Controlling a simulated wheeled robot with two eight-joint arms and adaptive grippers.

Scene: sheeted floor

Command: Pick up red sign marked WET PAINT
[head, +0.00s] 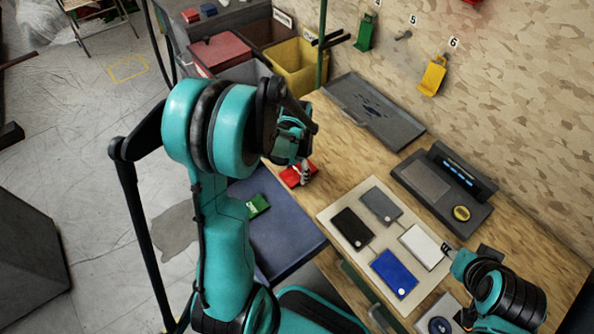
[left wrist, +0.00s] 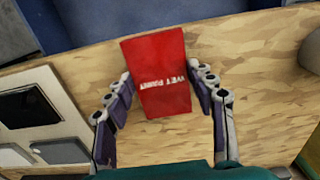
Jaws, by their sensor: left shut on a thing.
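The red sign (head: 291,177) is near the left edge of the wooden bench in the head view, partly hidden by my left gripper (head: 304,172). I cannot tell whether the sign touches the bench. My right gripper (head: 447,249) is by the white card on the pale board; its fingers are too small to read.
A pale board (head: 365,241) holds black, grey, blue and white cards (head: 422,245). A grey tray (head: 372,110) and a dark device (head: 442,187) lie along the wall. A green sign (head: 258,205) lies on the blue surface (head: 282,238). A yellow bin (head: 297,68) stands behind.

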